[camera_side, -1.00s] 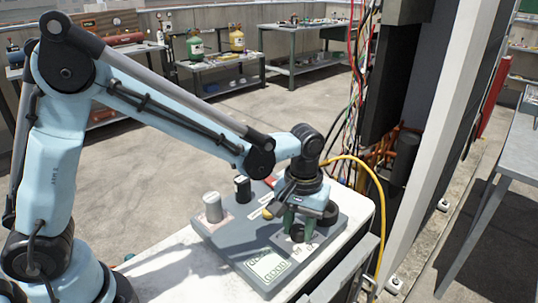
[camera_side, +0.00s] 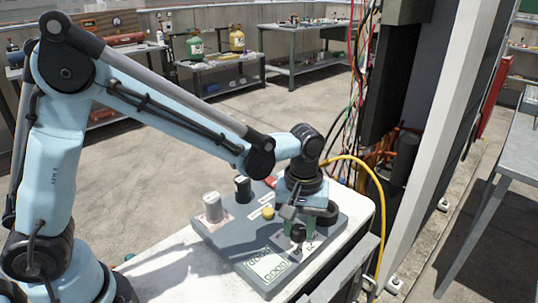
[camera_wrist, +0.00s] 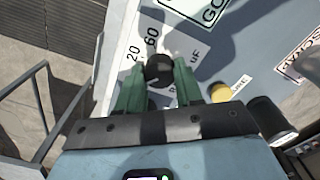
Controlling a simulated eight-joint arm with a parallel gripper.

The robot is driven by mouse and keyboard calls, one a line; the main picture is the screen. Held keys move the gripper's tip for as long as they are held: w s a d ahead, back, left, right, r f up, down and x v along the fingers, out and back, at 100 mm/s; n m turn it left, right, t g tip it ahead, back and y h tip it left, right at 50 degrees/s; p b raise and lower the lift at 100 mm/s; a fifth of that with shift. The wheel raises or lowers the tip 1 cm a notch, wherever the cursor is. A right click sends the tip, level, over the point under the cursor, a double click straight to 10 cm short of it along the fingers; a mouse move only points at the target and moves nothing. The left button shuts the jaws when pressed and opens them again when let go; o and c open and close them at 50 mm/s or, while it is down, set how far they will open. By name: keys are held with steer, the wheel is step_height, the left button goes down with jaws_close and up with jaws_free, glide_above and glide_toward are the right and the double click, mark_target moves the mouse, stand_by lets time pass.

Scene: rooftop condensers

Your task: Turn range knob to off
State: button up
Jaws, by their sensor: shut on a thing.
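The range knob (camera_side: 298,232) is a small black round knob on a grey tester panel (camera_side: 232,245). In the wrist view the knob (camera_wrist: 158,68) sits between the two green fingers, beside printed marks 20, 60 and uF. My gripper (camera_wrist: 158,80) is shut on it from both sides; the side view also shows my gripper (camera_side: 297,222) over the panel's right part. The fingers hide part of the knob's sides and the nearby print. I cannot make out an off mark or the knob's pointer.
A yellow cable (camera_side: 378,190) and an open wiring cabinet stand close on the right.

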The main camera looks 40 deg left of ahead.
mark_target(298, 228)
steer(key=o, duration=1)
steer(key=shift+o, duration=0.2)
steer(key=shift+r, duration=0.1)
step_height(298, 228, up, 12)
steer(key=s+a+f+m+t, duration=0.2)
steer(key=s+a+m+t, duration=0.5)
steer(key=a, duration=0.6)
steer(key=s, duration=0.2)
steer(key=shift+s+a+f, duration=0.3)
steer(key=shift+a+f, duration=0.05)
